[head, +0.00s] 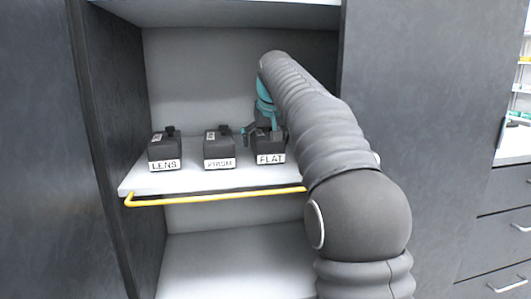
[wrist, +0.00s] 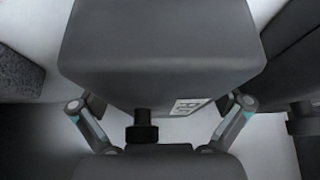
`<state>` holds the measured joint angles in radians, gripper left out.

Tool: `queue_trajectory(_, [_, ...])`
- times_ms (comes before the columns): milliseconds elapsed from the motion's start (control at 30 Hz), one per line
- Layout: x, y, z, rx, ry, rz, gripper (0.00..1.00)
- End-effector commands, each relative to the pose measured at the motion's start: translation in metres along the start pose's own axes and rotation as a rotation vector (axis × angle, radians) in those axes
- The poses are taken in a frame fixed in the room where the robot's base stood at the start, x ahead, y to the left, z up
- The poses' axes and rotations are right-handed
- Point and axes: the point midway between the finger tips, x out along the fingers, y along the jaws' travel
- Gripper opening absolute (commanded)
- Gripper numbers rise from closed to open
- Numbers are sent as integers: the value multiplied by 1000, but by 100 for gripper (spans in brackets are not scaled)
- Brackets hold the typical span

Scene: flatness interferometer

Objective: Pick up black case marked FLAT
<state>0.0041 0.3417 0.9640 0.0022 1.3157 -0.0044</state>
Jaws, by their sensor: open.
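The black case marked FLAT (head: 269,147) sits on the white shelf at the right end of a row of three cases. My gripper (head: 262,128) is at the top of this case, with teal parts showing just above it. In the wrist view a dark case (wrist: 160,50) fills the upper middle, with a black knob and a partly visible white label. The open fingers of my gripper (wrist: 160,118) show at the left and right of its lower end. Whether they touch it I cannot tell.
The case marked LENS (head: 164,152) and the case marked PRISM (head: 218,150) stand to the left on the same shelf (head: 135,183). A yellow rail (head: 215,199) runs along the shelf's front. The dark cabinet wall (head: 400,100) is close on the right.

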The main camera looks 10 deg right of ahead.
Motion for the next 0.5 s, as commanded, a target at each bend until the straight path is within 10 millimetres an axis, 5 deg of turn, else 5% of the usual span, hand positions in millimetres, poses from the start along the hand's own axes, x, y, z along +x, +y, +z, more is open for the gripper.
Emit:
queue_trajectory(333, [8, 0, 0, 0, 1, 0, 100])
queue_trajectory(500, [8, 0, 0, 0, 0, 0, 57])
